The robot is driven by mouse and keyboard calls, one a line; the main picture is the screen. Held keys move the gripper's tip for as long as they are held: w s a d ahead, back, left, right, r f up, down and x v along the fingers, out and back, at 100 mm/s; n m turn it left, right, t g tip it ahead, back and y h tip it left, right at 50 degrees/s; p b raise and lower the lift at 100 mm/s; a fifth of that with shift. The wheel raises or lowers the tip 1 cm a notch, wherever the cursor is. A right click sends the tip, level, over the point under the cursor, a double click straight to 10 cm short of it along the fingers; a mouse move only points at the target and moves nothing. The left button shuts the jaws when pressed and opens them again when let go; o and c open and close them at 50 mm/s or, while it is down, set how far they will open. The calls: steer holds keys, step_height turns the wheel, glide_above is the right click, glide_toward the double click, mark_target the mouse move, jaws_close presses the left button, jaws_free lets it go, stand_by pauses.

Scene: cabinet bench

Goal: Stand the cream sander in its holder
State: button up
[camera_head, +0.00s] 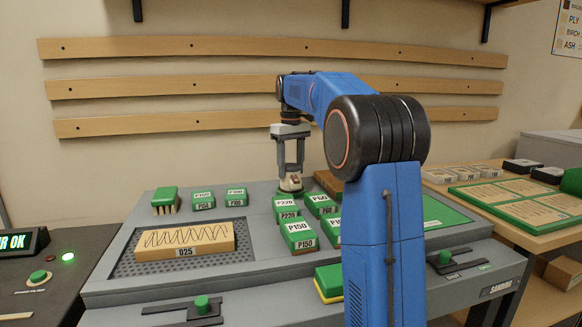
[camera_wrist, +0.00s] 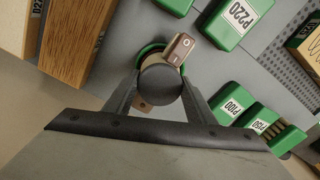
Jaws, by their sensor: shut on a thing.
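The cream sander (camera_head: 291,183) is between the fingers of my gripper (camera_head: 290,172), which is shut on it, above the back middle of the grey bench. A green rounded edge (camera_wrist: 146,52) shows around and under the sander. I cannot tell whether it is the holder or part of the sander, nor whether the sander rests on anything.
Green labelled blocks (camera_head: 299,237) stand close in front and to the right. A wooden D25 block (camera_head: 186,240) lies on a perforated panel at left, with a green brush (camera_head: 165,199) behind it. In the wrist view, wooden blocks (camera_wrist: 76,38) are near the upper left.

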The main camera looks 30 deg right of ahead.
steer(key=shift+f, duration=0.3)
steer(key=o, duration=1.2)
step_height(320, 180, up, 17)
steer(key=shift+r, duration=0.15)
steer(key=shift+s, duration=0.1)
